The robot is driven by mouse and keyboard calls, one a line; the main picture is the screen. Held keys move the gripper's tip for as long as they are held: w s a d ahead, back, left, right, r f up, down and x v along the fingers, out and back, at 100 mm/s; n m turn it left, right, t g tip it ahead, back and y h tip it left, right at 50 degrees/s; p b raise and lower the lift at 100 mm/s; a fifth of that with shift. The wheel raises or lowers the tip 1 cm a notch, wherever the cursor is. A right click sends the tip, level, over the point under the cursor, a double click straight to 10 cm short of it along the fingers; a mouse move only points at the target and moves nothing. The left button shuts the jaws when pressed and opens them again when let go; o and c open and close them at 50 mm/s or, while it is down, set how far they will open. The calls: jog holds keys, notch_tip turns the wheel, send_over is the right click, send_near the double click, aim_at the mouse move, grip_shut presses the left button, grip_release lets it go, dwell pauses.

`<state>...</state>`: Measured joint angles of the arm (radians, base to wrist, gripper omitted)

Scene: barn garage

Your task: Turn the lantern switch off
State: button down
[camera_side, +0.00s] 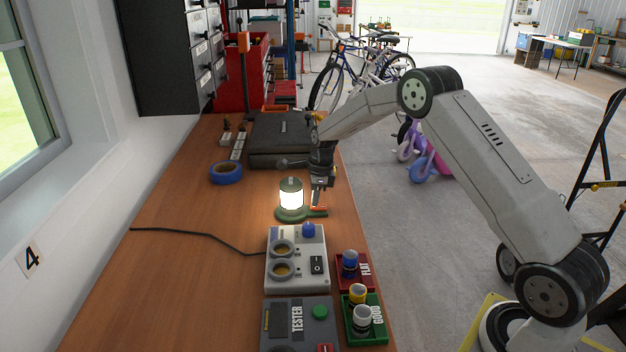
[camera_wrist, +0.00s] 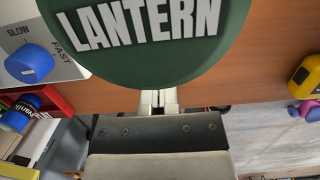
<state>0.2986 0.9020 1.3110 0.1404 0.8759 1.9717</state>
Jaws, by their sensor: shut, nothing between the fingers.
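The lantern (camera_side: 291,196) stands upright on the wooden bench, its white glass glowing brightly under a dark green cap. Its green base has an arm to the right with an orange switch lever (camera_side: 319,209) on it. My gripper (camera_side: 315,203) points down, shut and empty, right beside the lantern at the lever; I cannot tell whether it touches it. In the wrist view the green cap marked LANTERN (camera_wrist: 150,45) fills the top middle. My shut fingertips (camera_wrist: 158,98) reach to its lower edge, and the switch is hidden there.
A grey box with a blue knob (camera_side: 308,230) stands in front of the lantern, with a tester (camera_side: 285,325) nearer. Red (camera_side: 345,285) and green (camera_side: 378,328) trays hold small batteries. A black case (camera_side: 262,150) and blue tape roll (camera_side: 226,173) lie behind. The bench's left side is mostly clear.

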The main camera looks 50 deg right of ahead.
jog(key=shift+f, duration=0.35)
jog(key=shift+w+a+f, duration=0.1)
jog(key=shift+f, duration=0.15)
jog(key=shift+s, duration=0.2)
jog(key=shift+s+d+r, duration=0.25)
jog(key=shift+s+d, duration=0.15)
jog(key=shift+d, duration=0.15)
jog(key=shift+r, duration=0.15)
dwell(0.4)
notch_tip(320, 180, up, 14)
jog(key=s+d, duration=0.1)
jog(key=shift+d, duration=0.15)
dwell(0.4)
